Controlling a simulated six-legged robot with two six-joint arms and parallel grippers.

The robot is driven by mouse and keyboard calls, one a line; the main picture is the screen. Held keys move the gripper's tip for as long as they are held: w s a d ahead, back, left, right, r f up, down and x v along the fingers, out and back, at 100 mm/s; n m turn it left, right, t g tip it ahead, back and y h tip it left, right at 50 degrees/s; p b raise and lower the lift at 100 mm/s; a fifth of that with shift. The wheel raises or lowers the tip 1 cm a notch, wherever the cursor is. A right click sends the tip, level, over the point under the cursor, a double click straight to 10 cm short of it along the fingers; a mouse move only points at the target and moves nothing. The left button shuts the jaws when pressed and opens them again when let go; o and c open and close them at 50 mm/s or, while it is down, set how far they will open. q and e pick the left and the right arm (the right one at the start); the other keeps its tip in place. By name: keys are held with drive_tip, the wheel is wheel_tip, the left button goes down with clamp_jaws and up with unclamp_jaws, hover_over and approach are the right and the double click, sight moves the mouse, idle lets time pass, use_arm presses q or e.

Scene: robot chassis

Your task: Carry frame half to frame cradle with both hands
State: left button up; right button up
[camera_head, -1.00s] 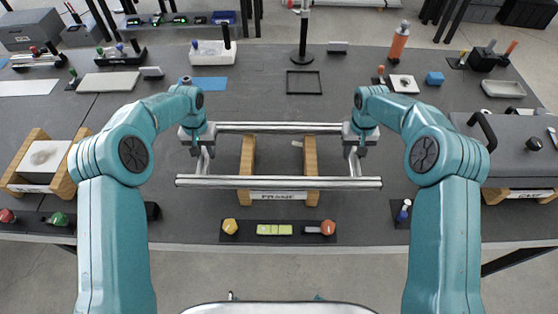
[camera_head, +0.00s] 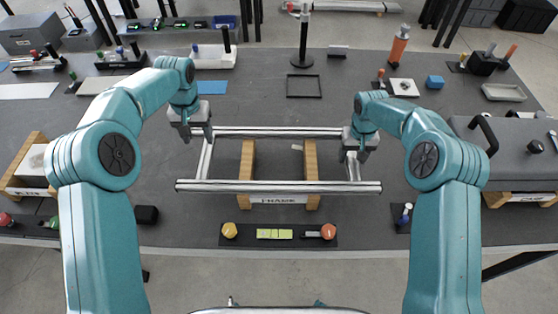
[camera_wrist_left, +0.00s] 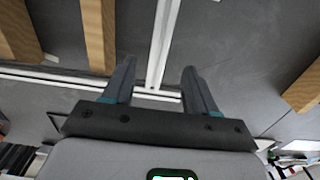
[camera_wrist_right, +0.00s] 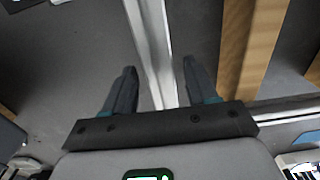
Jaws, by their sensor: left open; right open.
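The frame half (camera_head: 280,187) is a silver tube rectangle with two long rails and two short side bars. It lies level across the two wooden blocks of the frame cradle (camera_head: 311,165), whose front plate carries a label. My left gripper (camera_head: 192,137) is open, up and left of the left side bar; in the left wrist view that bar (camera_wrist_left: 163,45) shows beyond the spread fingers. My right gripper (camera_head: 354,158) is open at the right side bar; in the right wrist view the bar (camera_wrist_right: 150,45) runs between its fingers, not clamped. Whether the fingers touch it is unclear.
A dark mat (camera_head: 278,241) with small coloured items lies in front of the cradle. A black post (camera_head: 302,40) and a thin square frame (camera_head: 304,84) stand behind. A grey case (camera_head: 515,140) is at right, a wooden stand (camera_head: 30,165) at left.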

drive_tip(key=shift+w+f, duration=0.1)
drive_tip(key=shift+r, duration=0.2)
use_arm(q)
wheel_tip(320, 180, up, 2)
drive_tip(key=shift+r, duration=0.25)
use_arm(e)
wheel_tip(320, 180, up, 12)
drive_tip(key=shift+f, duration=0.2)
use_arm(q)
drive_tip(key=shift+s, duration=0.1)
